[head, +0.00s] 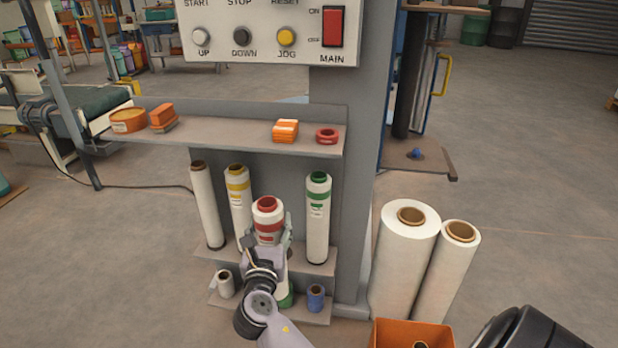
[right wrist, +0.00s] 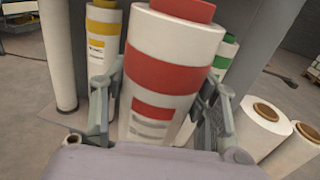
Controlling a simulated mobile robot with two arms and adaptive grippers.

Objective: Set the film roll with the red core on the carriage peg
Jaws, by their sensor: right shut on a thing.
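The film roll with the red core (head: 268,218) is white with red bands and stands about upright in front of the rack's other rolls. My right gripper (head: 267,245) is shut around it, one finger on each side. The right wrist view shows the roll (right wrist: 172,70) between the fingers of the right gripper (right wrist: 160,105). My arm hides its lower end, so I cannot tell whether it touches the shelf. A small blue piece (head: 416,153), perhaps the carriage peg, sits on a grey plate (head: 432,168) at the back right. My left gripper is not in view.
Yellow-banded (head: 238,205), green-banded (head: 318,220) and plain (head: 206,205) rolls stand close by on the rack. An upper shelf (head: 220,134) holds orange items and red tape. Large rolls (head: 400,265) and an orange crate (head: 385,335) stand right of the post.

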